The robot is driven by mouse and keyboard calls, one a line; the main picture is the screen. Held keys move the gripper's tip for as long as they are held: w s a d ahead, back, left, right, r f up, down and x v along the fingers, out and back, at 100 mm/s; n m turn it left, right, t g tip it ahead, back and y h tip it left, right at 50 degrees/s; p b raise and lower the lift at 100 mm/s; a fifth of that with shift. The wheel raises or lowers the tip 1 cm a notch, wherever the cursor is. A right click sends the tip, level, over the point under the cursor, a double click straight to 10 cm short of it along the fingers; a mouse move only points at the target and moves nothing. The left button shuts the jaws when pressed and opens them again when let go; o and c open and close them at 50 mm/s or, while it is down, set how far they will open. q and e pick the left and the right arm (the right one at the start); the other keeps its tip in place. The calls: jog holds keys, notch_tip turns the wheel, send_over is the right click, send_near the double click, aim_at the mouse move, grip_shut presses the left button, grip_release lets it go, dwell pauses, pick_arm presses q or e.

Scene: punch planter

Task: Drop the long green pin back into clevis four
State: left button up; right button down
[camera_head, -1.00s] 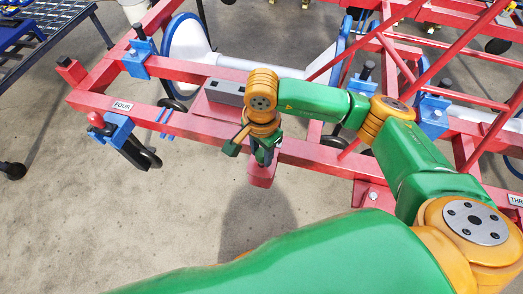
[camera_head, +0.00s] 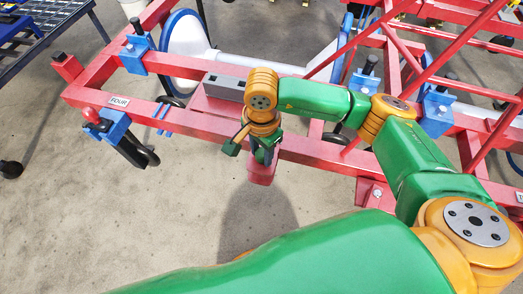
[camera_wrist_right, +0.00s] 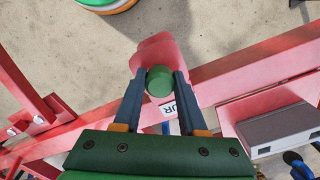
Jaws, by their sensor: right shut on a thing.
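My right gripper (camera_head: 262,157) is shut on the green pin (camera_wrist_right: 159,80). In the right wrist view the pin's round green end shows between the two fingertips. A red bracket (camera_head: 262,174) juts from the front of the red beam just below the gripper, and it also shows beyond the pin in the right wrist view (camera_wrist_right: 153,50). A label ending in "UR" (camera_wrist_right: 170,106) is partly hidden by the pin and fingers. The pin's lower part is hidden, so I cannot tell whether it is in the bracket's hole. My left gripper is out of view.
The red beam (camera_head: 200,129) runs across the frame, with a FOUR label (camera_head: 119,102) at its left end. A blue clamp (camera_head: 107,126) stands by it. A grey block (camera_head: 224,87) lies behind the gripper. Bare floor (camera_head: 130,215) is clear in front of the beam.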

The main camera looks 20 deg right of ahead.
jog(key=shift+f+b, duration=0.5)
jog(key=shift+f, duration=0.05)
jog(key=shift+r, duration=0.15)
